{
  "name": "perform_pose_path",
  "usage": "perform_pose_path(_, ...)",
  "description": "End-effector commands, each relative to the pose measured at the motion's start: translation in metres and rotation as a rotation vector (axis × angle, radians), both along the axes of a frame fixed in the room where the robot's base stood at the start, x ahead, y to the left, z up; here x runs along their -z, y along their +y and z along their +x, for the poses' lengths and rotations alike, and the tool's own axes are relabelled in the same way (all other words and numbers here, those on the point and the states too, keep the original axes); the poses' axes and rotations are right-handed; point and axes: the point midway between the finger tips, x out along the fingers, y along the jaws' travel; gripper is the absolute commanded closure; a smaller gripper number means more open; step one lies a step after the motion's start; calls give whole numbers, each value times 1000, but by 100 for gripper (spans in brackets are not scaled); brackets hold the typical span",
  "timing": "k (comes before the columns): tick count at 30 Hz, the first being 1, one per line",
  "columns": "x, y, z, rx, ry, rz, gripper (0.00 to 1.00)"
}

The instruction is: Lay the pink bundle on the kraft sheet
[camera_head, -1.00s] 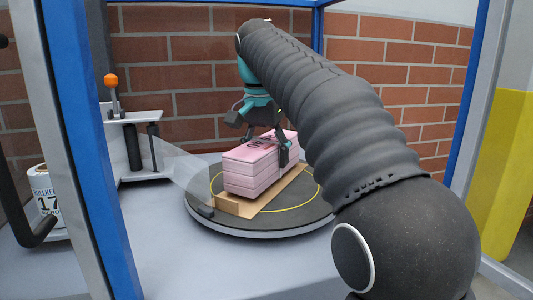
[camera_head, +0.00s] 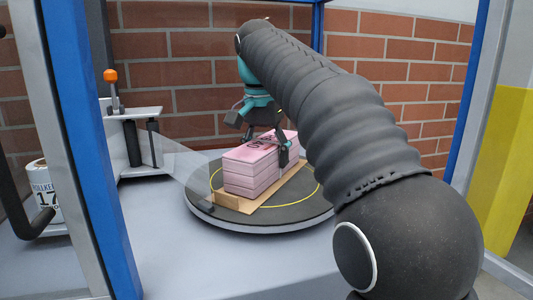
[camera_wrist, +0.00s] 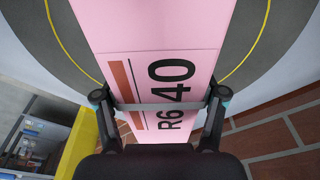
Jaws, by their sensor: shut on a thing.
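The pink bundle (camera_head: 252,173) is a stack of pink papers with a band and black print on top. It is on or just above the tan kraft sheet (camera_head: 243,203), on the dark round turntable (camera_head: 265,221); I cannot tell whether a small gap remains. Part of the sheet shows in front of the bundle and along its right side. My gripper (camera_head: 261,133) is over the bundle's far end, its fingers shut on the two sides. In the wrist view the bundle (camera_wrist: 155,28) lies between my fingertips (camera_wrist: 160,105), with "R6 40" printed on it.
A clear film strip (camera_head: 183,167) runs from a stand with an orange knob (camera_head: 110,75) to the turntable's edge. A white labelled roll (camera_head: 43,192) stands at the left. Blue posts (camera_head: 92,150) frame the cell. The grey table front is clear.

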Motion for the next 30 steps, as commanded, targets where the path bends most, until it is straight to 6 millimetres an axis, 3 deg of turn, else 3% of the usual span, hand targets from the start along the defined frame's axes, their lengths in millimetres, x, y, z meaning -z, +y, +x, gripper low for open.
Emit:
perform_pose_path(3,1,0,0,1,-3,1,99)
perform_pose_path(4,0,0,0,0,-3,1,22)
perform_pose_path(7,0,0,0,0,-3,1,0)
perform_pose_path(20,-3,0,0,0,1,1,0)
perform_pose_path(30,-54,0,1,0,-1,0,0)
